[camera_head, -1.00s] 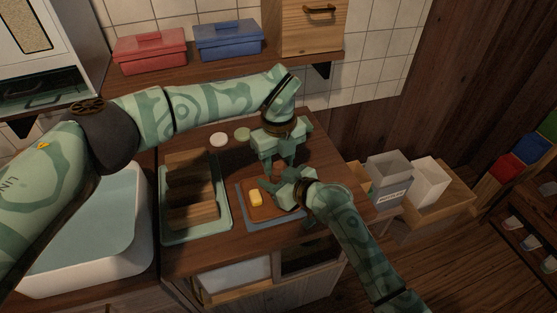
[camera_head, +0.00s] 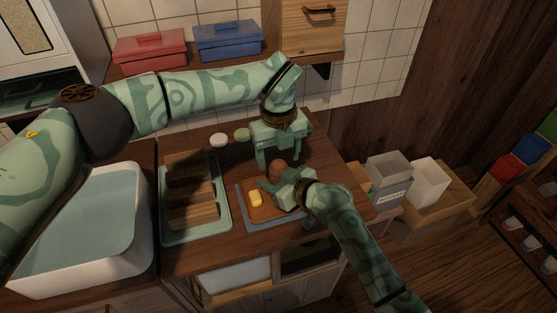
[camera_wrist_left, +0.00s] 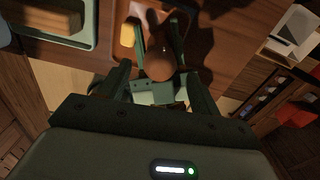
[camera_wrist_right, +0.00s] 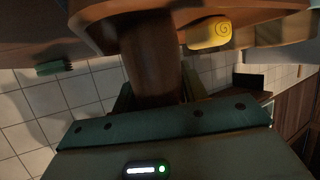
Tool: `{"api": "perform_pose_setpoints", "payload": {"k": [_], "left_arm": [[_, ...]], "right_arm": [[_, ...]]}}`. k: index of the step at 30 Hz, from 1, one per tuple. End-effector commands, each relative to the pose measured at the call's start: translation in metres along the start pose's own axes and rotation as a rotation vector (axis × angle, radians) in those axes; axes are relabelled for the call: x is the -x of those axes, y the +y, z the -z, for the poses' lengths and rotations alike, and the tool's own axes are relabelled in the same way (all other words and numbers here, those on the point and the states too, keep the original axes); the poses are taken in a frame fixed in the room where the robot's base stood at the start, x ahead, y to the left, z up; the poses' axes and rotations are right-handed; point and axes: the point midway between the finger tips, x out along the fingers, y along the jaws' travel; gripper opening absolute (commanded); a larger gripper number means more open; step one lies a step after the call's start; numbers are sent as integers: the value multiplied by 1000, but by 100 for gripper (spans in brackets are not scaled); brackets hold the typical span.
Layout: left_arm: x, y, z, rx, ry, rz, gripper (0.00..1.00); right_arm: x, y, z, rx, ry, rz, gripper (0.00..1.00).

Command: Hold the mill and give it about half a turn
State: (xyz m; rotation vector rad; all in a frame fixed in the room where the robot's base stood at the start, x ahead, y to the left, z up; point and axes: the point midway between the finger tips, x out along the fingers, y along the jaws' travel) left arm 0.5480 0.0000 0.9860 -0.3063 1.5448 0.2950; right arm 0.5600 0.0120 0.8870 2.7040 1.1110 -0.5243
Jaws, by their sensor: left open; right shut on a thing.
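The mill (camera_head: 277,170) is brown with a round knob on top and stands upright by the back of a brown board. My right gripper (camera_head: 279,189) is shut on its body low down; the right wrist view shows the brown shaft (camera_wrist_right: 152,60) between its fingers. My left gripper (camera_head: 277,158) points down just above the knob, open, its fingers apart on either side. In the left wrist view the round knob (camera_wrist_left: 160,66) lies between the left fingers, with my right gripper below it. The mill's base is largely hidden by my right gripper.
A yellow block (camera_head: 256,199) sits on the board (camera_head: 262,213) beside the mill. Two small round discs lie behind. Grey and white bins (camera_head: 388,180) stand at right.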

Motion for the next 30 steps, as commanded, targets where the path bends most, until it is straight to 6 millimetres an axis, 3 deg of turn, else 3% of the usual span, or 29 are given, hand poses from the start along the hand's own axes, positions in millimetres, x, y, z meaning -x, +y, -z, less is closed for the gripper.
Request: {"api": "perform_pose_setpoints", "payload": {"k": [6,12,26,27,30], "left_arm": [[54,0,-1,-1,-3,2,64],[87,0,0,-1,-1,1,64],[96,0,0,-1,1,0,64],[96,0,0,-1,1,0,64],[96,0,0,-1,1,0,64]], "right_arm": [[0,0,-1,1,-3,0,17],[0,0,-1,1,-3,0,17],[0,0,-1,1,-2,0,17],[0,0,-1,1,-2,0,46],[0,0,-1,0,-2,0,68]]}}
